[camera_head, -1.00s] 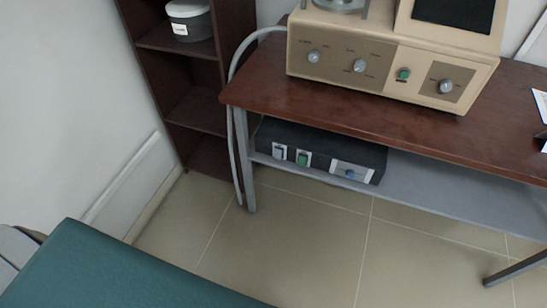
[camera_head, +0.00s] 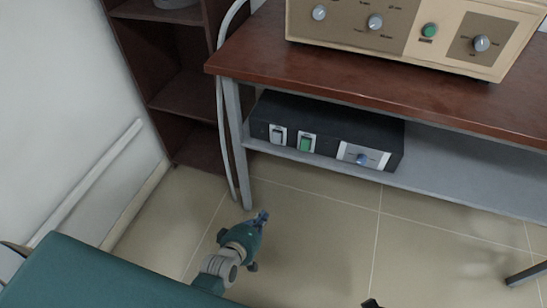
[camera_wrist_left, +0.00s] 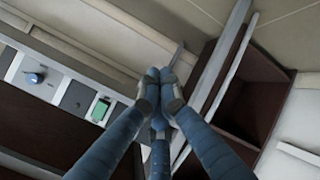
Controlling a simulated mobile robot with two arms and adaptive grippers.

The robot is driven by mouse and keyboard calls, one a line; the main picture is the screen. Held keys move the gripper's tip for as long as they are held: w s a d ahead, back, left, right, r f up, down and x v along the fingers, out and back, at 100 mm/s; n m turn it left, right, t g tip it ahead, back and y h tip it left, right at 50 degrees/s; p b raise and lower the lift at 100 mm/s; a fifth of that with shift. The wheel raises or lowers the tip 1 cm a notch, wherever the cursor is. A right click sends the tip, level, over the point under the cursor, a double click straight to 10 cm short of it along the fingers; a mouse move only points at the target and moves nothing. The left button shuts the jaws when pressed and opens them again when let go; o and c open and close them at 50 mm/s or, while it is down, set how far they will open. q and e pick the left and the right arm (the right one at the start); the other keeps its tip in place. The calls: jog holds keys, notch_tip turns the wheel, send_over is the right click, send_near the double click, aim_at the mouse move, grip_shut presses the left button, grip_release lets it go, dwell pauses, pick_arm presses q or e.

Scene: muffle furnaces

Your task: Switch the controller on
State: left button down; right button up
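The controller (camera_head: 328,118) is a black box on the grey lower shelf of the table. Its front has a white rocker switch (camera_head: 278,134), a green switch (camera_head: 306,143) and a blue knob (camera_head: 361,159). In the left wrist view the green switch (camera_wrist_left: 100,108) and blue knob (camera_wrist_left: 34,78) show at the left. My left gripper (camera_head: 263,215) is below and in front of the controller, apart from it. In the left wrist view its fingertips (camera_wrist_left: 160,76) are together with nothing between them. A small dark tip (camera_head: 371,303) at the bottom edge may be my right gripper.
A beige device with knobs (camera_head: 400,28) stands on the brown tabletop (camera_head: 300,62). The table leg (camera_head: 236,140) and a grey cable (camera_head: 220,110) are left of the controller. A dark shelf unit (camera_head: 185,95) stands further left. The floor in front is clear.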

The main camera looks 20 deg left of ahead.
aim_at(276, 141)
pick_arm(q)
jog(key=w+a+r+n+t+b, duration=0.1)
jog(key=w+r+n+t+b, duration=0.1)
jog(key=r, duration=0.5)
jog(key=w+a+r+n+t+b, duration=0.1)
jog(key=w+r+n+t+b, duration=0.1)
jog(key=r, duration=0.5)
jog(key=w+n+b, duration=0.1)
jog(key=w+n, duration=0.1)
jog(key=shift+w+a+t+y, duration=0.3)
jog(key=shift+a, duration=0.05)
pick_arm(e)
jog(key=w+v, duration=0.1)
jog(key=v, duration=0.7)
jog(key=shift+w+r+t, duration=0.3)
jog(key=shift+w+t, duration=0.1)
jog(key=shift+w, duration=0.15)
pick_arm(q)
jog(key=shift+w, duration=0.1)
